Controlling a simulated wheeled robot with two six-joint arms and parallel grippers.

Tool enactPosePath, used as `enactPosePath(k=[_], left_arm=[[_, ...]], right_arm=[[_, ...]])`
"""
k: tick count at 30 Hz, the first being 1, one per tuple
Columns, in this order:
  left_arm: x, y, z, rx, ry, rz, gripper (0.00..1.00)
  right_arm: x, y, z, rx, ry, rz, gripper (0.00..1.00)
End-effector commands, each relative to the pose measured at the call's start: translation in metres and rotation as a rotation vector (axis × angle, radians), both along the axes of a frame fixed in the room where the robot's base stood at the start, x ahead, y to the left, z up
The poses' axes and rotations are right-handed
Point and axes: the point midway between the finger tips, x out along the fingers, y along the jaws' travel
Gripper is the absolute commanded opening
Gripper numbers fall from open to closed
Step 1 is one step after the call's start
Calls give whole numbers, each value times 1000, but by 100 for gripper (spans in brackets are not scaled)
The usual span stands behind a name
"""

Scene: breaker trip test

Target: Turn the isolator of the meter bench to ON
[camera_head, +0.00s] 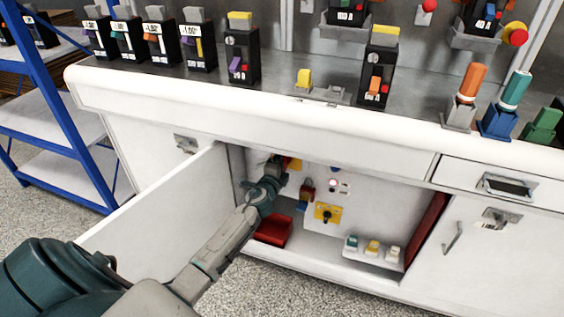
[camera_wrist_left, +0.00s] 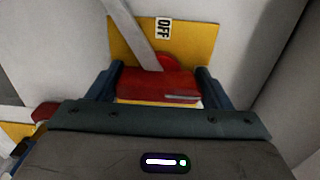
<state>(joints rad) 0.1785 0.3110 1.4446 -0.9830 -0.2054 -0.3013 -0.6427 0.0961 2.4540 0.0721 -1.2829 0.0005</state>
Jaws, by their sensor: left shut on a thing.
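The isolator has a red handle (camera_wrist_left: 158,86) on a yellow plate (camera_wrist_left: 190,42), seen in the left wrist view. The label OFF (camera_wrist_left: 163,28) is at the top of the plate. A grey bar (camera_wrist_left: 135,35) slants across the plate to the handle. My left gripper (camera_wrist_left: 158,92) is shut on the red handle, one finger at each end. In the head view my left gripper (camera_head: 276,164) reaches into the open cabinet and hides most of the isolator; only a bit of its yellow plate (camera_head: 295,164) shows. My right gripper is not in view.
The open cabinet door (camera_head: 165,205) stands left of my left arm. Inside are a red bin (camera_head: 273,232), a yellow plate with a black knob (camera_head: 327,213), and small blocks on a ledge (camera_head: 372,249). The bench top (camera_head: 280,75) above holds several breakers.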

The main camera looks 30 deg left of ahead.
Motion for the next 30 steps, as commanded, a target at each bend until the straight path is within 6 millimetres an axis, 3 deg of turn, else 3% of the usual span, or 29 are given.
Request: enactPosePath(k=[6, 7, 10, 21, 30], left_arm=[[-1, -1, -2, 2, 3, -1, 50], [-1, -1, -2, 2, 3, -1, 77], [0, -1, -2, 1, 2, -1, 95], [-5, -1, -1, 2, 1, 0, 95], [-55, -13, -2, 2, 4, -1, 95]], right_arm=[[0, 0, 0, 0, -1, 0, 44], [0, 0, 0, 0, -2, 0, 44], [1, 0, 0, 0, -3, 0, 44], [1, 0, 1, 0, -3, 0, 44], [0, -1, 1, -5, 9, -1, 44]])
